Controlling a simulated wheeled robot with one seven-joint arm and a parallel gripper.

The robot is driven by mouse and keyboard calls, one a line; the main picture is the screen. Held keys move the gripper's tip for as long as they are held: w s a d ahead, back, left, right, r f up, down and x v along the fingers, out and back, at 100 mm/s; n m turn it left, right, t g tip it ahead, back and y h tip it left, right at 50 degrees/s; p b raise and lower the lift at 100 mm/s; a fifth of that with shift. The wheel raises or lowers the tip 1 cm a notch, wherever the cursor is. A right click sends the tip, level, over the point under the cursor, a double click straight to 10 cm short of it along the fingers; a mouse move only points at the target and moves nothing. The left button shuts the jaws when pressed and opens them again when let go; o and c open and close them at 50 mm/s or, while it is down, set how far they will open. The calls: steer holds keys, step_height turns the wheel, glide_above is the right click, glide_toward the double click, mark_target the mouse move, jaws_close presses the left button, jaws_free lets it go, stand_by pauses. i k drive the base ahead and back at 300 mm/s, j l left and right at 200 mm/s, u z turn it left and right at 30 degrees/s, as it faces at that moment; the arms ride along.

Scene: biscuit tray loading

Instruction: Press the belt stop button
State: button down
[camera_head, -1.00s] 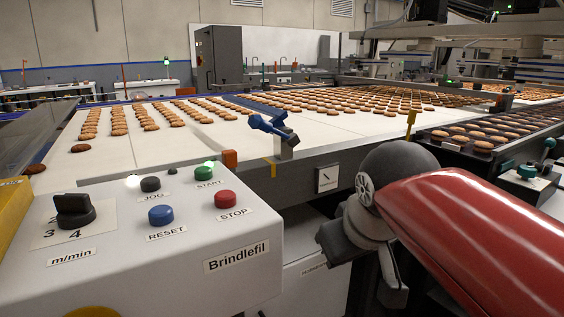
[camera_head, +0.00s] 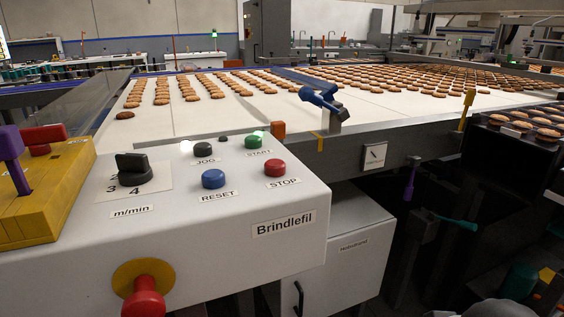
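The red STOP button (camera_head: 275,168) is a short round cap on the sloping top of the white Brindlefil control box (camera_head: 200,240). Its STOP label sits just in front of it. The green START button (camera_head: 254,139) is behind it, the blue RESET button (camera_head: 213,179) to its left, and the black JOG button (camera_head: 203,149) behind RESET. My gripper is not in view. A grey rounded shape at the bottom right may be part of my arm.
A black speed knob (camera_head: 134,168) stands left of the buttons. A yellow block (camera_head: 45,190) with purple and red parts is at the far left. The biscuit belt (camera_head: 230,114) runs behind the box, with a blue lever (camera_head: 320,100) at its edge. The space above the buttons is clear.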

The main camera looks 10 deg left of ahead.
mark_target(273, 167)
steer(key=u, duration=1.15)
